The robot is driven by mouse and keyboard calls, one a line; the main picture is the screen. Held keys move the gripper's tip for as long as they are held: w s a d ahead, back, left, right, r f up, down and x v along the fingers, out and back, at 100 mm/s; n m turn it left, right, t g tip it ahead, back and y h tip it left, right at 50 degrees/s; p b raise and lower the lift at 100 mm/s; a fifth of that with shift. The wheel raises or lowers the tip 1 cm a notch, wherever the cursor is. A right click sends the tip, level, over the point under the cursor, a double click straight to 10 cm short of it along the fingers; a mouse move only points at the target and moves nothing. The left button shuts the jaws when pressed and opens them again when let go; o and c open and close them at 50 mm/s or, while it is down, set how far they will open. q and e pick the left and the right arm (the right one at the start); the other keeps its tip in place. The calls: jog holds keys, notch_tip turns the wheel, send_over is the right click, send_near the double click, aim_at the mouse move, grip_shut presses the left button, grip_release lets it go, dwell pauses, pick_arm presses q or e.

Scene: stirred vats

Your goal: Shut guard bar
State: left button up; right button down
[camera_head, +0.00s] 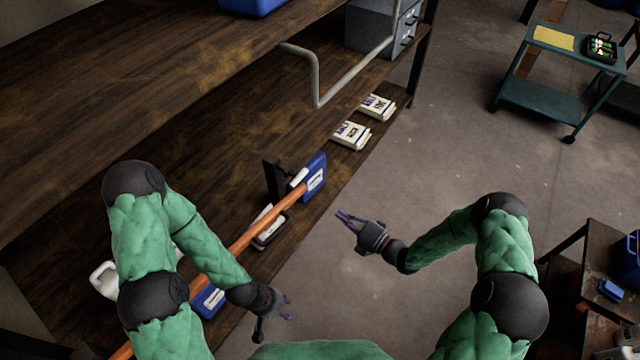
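A long orange bar (247,238), which appears to be the guard bar, runs along the front of the wooden bench from the lower left. Its far end is near a dark upright bracket (272,180) and a blue-and-white box (314,178). Whether that end sits in the bracket is unclear. My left arm hides part of the bar. My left gripper (291,307) is open and empty, right of the bar and apart from it. My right gripper (340,220) is open and empty over the floor, to the right of the bar's far end.
A bent grey metal tube (316,80) stands out above the bench (215,165). White packages (351,135) lie farther along it. A white jug (103,279) is at left. A green cart (545,95) stands far right, and a dark table (600,260) stands nearer. The floor between is clear.

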aim_at(303, 189)
jog(key=x, duration=1.4)
